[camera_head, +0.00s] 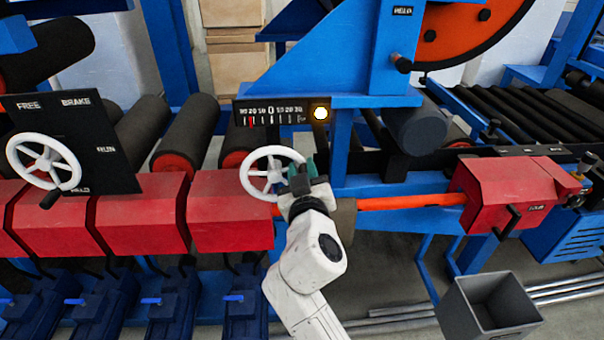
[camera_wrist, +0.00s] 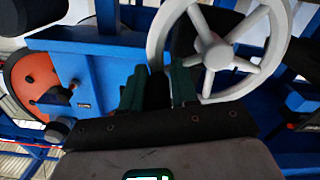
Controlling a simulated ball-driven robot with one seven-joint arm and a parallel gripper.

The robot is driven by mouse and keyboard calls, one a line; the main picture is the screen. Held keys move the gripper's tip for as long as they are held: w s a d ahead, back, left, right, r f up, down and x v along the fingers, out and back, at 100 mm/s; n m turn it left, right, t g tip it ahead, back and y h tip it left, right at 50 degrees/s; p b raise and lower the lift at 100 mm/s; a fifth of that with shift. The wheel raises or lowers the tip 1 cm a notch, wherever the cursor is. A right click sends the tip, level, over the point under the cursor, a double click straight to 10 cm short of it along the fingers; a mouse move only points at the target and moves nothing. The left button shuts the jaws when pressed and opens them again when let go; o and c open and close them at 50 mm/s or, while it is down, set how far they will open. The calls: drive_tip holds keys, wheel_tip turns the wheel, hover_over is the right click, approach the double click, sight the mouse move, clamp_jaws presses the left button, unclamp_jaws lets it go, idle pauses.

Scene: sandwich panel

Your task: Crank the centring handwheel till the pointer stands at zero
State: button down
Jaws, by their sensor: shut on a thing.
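The white centring handwheel (camera_head: 268,172) stands below the black scale plate (camera_head: 283,117) in the head view. It fills the upper right of the wrist view (camera_wrist: 217,52). The scale's red pointer (camera_head: 251,121) stands left of the 0 mark, near the left-hand numbers. My gripper (camera_head: 301,178) is at the wheel's right side. In the wrist view its green fingers (camera_wrist: 158,90) are shut on the wheel's dark crank handle (camera_wrist: 157,84), which is mostly hidden between them.
A lit lamp (camera_head: 320,113) is beside the scale. A second white handwheel (camera_head: 43,162) sits on a black FREE/BRAKE panel (camera_head: 108,120) at left. Red housings (camera_head: 230,210) lie left of my arm, an orange bar (camera_head: 410,201) right. A grey bin (camera_head: 487,307) stands lower right.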

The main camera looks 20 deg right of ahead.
drive_tip(key=w+a+f+m+b, duration=0.1)
drive_tip(key=f+m+b, duration=0.4)
drive_tip(key=m+b, duration=0.6)
drive_tip(key=a+f+m+b, duration=0.4)
drive_tip(key=m+b, duration=0.8)
drive_tip(key=b, duration=1.2)
drive_tip(key=shift+w+f, duration=0.35)
drive_tip(key=shift+f, duration=0.05)
drive_tip(key=shift+a+m, duration=0.1)
drive_tip(key=shift+m, duration=0.2)
drive_tip(key=c, duration=1.1)
unclamp_jaws()
drive_tip(key=shift+o, duration=0.8)
drive_tip(key=shift+a+r, duration=0.1)
drive_tip(key=shift+r, duration=0.1)
